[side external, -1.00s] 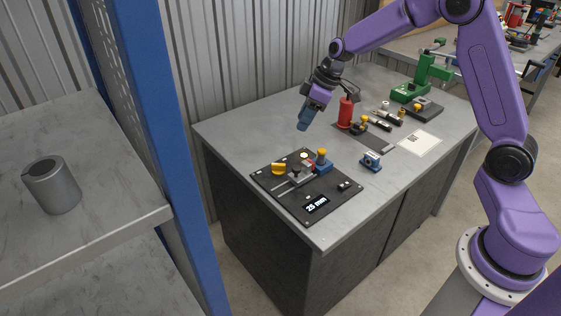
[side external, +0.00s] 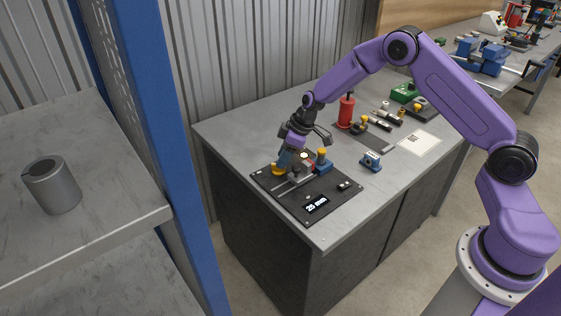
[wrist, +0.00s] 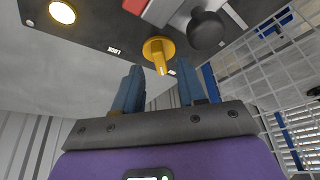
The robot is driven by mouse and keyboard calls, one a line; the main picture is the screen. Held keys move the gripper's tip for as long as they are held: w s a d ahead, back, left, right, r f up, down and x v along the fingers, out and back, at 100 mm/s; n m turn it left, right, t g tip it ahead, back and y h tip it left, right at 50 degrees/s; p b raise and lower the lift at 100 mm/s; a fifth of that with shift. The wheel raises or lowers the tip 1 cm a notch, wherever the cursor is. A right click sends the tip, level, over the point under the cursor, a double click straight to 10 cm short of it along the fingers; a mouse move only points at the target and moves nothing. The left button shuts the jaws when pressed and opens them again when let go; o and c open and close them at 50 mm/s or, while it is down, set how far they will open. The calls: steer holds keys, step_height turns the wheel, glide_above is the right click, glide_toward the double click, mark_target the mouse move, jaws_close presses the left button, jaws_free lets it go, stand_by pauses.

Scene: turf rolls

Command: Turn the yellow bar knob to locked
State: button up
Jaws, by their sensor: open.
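The yellow bar knob (wrist: 157,50) shows in the wrist view on the dark panel (wrist: 90,28), its bar pointing down the picture towards my gripper. A white "LOCK" mark (wrist: 113,50) lies to the left of the knob. My gripper (wrist: 160,68) is open, with one blue finger on each side of the bar and visible gaps between. In the side view the knob (side external: 276,170) sits at the panel's back left, partly hidden by my gripper (side external: 282,163), which has come down over it.
A dark round knob (wrist: 205,28) stands close to the right of the yellow knob. On the panel are also a blue block with a yellow top (side external: 323,163) and a "25 mm" display (side external: 316,205). A red cylinder (side external: 346,112) stands farther back.

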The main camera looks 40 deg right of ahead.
steer(key=shift+x, duration=1.35)
jaws_close()
steer(key=shift+a+m, duration=0.1)
steer(key=shift+m, duration=0.2)
steer(key=shift+a+m+t+h, duration=0.1)
steer(key=shift+m+t+h, duration=0.4)
steer(key=shift+m, duration=1.1)
steer(key=shift+s+m+h, duration=0.1)
steer(key=shift+m+h, duration=0.2)
steer(key=shift+m, duration=0.2)
steer(key=shift+m+h, duration=0.5)
steer(key=shift+m, duration=0.9)
